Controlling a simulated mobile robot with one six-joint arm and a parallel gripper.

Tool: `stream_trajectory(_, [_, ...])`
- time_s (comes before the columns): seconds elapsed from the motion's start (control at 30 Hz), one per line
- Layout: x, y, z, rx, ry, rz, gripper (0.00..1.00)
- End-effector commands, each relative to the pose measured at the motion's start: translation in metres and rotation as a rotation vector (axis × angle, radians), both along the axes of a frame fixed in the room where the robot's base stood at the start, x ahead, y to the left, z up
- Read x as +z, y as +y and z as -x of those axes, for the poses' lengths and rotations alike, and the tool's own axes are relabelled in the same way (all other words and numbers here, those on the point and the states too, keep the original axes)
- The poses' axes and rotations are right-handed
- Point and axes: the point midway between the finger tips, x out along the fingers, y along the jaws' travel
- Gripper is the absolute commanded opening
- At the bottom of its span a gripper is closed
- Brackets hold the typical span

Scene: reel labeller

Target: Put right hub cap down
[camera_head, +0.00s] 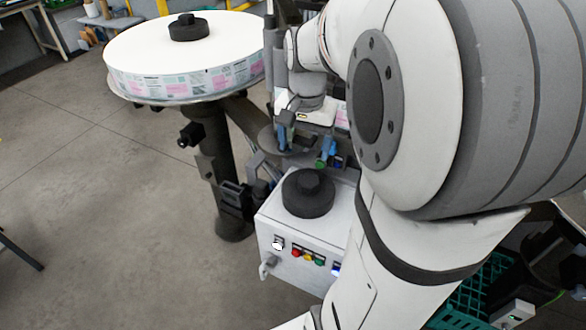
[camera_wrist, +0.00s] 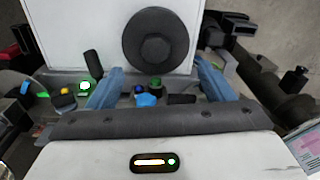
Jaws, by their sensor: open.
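The right hub cap (camera_head: 308,194) is a black disc with a raised centre knob. It lies flat on top of the white control box (camera_head: 330,215), and it also shows in the wrist view (camera_wrist: 156,47). My gripper (camera_head: 305,146) is open and empty, a little behind the cap in the head view. In the wrist view my gripper (camera_wrist: 159,68) has its two blue fingers wide apart, with the cap beyond their tips. I see no contact between the fingers and the cap. A second black hub cap (camera_head: 189,28) sits on the big white label reel at the left.
The label reel (camera_head: 140,48) rests on a dark stand beside the box. Coloured buttons (camera_head: 307,257) and a switch are on the box front. A green crate (camera_head: 470,295) stands at the lower right, partly behind my arm. The floor at the left is clear.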

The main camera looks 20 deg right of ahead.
Motion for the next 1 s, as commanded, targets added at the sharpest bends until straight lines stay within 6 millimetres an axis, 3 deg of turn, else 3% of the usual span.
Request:
stream_trajectory(0.2, [0.005, 0.060, 0.058, 0.397, -0.124, 0.054, 0.75])
stream_trajectory(0.4, [-0.005, 0.090, 0.098, 0.672, -0.207, 0.101, 0.75])
stream_trajectory(0.53, [-0.009, 0.101, 0.109, 0.751, -0.230, 0.116, 0.75])
stream_trajectory(1.0, [-0.010, 0.102, 0.110, 0.762, -0.232, 0.117, 0.75])
